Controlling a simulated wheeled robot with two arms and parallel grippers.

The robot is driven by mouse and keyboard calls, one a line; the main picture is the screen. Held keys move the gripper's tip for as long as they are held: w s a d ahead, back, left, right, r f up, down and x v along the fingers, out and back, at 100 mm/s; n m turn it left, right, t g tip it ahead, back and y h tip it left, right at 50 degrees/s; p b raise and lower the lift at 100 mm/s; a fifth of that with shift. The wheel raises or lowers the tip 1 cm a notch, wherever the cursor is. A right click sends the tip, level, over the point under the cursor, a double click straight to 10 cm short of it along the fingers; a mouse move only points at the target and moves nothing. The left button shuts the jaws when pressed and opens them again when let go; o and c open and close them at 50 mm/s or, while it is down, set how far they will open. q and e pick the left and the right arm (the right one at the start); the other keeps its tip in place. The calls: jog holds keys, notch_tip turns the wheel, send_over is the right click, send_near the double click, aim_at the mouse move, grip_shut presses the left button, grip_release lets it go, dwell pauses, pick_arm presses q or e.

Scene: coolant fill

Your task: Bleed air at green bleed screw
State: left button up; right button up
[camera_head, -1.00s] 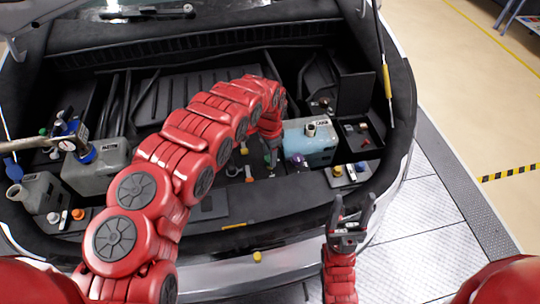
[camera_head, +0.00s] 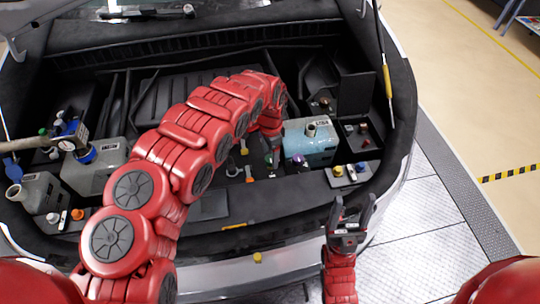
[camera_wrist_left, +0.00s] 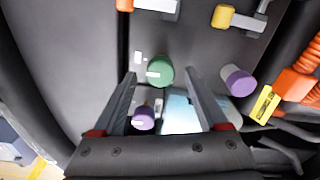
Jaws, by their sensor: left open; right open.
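The green bleed screw (camera_wrist_left: 160,71) shows in the left wrist view as a round green cap on the dark panel. My left gripper (camera_wrist_left: 160,77) is open, with a finger on either side of the green cap in that picture. I cannot tell how far above the cap the fingers are. In the head view the left arm arches over the compartment, and its gripper (camera_head: 272,148) points down beside the blue-filled reservoir, mostly hidden by the arm. My right gripper (camera_head: 354,207) is open and empty above the front edge of the compartment.
A purple cap (camera_wrist_left: 143,118) sits close to the green one, and a purple knob (camera_wrist_left: 238,82) stands to its right. Orange (camera_wrist_left: 125,5) and yellow (camera_wrist_left: 223,16) caps lie beyond. The translucent reservoir (camera_head: 312,148) is right of the left gripper. A grey tank (camera_head: 97,172) stands at left.

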pick_arm(q)
notch_tip(320, 180, up, 4)
jog(key=shift+w+r+b, duration=0.1)
jog(key=shift+r+b, duration=0.15)
jog(key=shift+b, duration=0.4)
notch_tip(320, 180, up, 6)
jog(key=r+p, duration=0.1)
jog(key=p, duration=0.2)
notch_tip(320, 180, up, 5)
send_over(270, 158)
jog(key=shift+b, duration=0.45)
jog(key=shift+f, duration=0.1)
